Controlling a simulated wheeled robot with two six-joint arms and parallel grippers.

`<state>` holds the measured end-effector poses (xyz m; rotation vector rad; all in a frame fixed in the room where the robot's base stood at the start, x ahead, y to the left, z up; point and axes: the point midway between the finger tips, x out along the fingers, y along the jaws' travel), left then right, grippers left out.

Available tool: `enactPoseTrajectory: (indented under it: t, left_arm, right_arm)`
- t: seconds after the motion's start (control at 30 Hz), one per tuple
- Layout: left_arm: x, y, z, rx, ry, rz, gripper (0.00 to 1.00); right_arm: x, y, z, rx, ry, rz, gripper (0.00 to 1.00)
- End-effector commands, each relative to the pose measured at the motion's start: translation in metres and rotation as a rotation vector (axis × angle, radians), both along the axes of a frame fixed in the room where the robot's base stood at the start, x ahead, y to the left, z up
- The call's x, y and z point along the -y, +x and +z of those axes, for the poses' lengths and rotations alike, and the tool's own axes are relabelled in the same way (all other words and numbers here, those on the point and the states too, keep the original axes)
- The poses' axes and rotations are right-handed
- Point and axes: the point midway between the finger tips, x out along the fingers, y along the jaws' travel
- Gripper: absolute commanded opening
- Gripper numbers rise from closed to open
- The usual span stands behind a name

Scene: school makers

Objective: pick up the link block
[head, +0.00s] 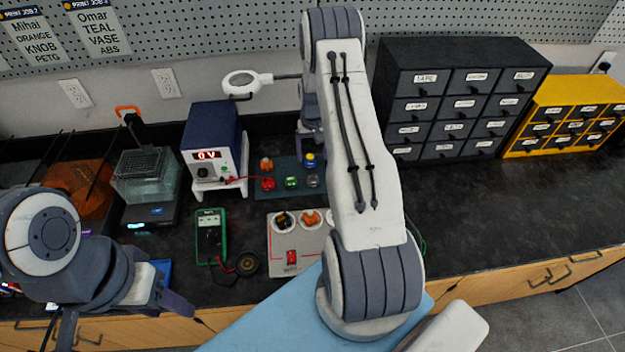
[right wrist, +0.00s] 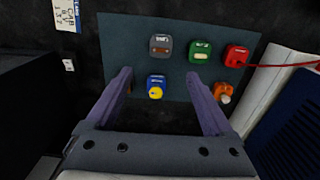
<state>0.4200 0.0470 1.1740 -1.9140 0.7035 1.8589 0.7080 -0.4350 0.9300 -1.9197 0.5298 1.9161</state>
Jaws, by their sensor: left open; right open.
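Several small blocks lie on a dark teal mat (head: 291,194); I cannot tell for certain which is the link block. In the right wrist view a grey block (right wrist: 161,45), a green block (right wrist: 200,51) and a red block (right wrist: 236,56) form the far row. A blue block with a yellow top (right wrist: 155,87) and an orange block (right wrist: 223,92) are nearer. My right gripper (right wrist: 158,77) is open over the mat, with the blue block showing between its fingertips and the orange block outside them. My left gripper (head: 122,315) is open and empty at the counter's front left.
A power supply (head: 211,150) stands left of the mat, with a red lead running to the red block. A multimeter (head: 209,238) and a panel with knobs (head: 290,262) lie in front. Dark drawers (head: 455,98) and yellow drawers (head: 568,115) stand right. The right counter is clear.

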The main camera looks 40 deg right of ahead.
Motion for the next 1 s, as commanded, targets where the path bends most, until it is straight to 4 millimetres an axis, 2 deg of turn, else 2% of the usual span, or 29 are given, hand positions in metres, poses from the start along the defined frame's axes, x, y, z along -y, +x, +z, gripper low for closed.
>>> enactPoseTrajectory:
  t: [0.2,0.47,0.63,0.73,1.0]
  left_arm:
    - [0.000,0.000,0.014,0.000,0.000,0.000,0.50]
    - [0.000,0.000,0.023,0.000,0.000,-0.001,0.50]
    - [0.000,0.000,0.041,0.000,0.000,-0.004,0.50]
    - [0.000,0.000,0.044,0.000,0.000,-0.005,0.50]
    - [0.000,0.000,0.045,0.001,0.000,-0.006,0.50]
  right_arm:
    - [0.000,-0.002,-0.033,-0.003,0.002,-0.002,0.87]
    - [-0.001,-0.003,-0.052,-0.004,0.003,-0.001,0.87]
    - [-0.004,-0.005,-0.072,-0.005,0.003,-0.001,0.87]
    - [-0.004,-0.005,-0.087,-0.003,0.002,-0.001,0.87]
    - [-0.004,-0.004,-0.099,-0.002,0.001,-0.001,0.87]
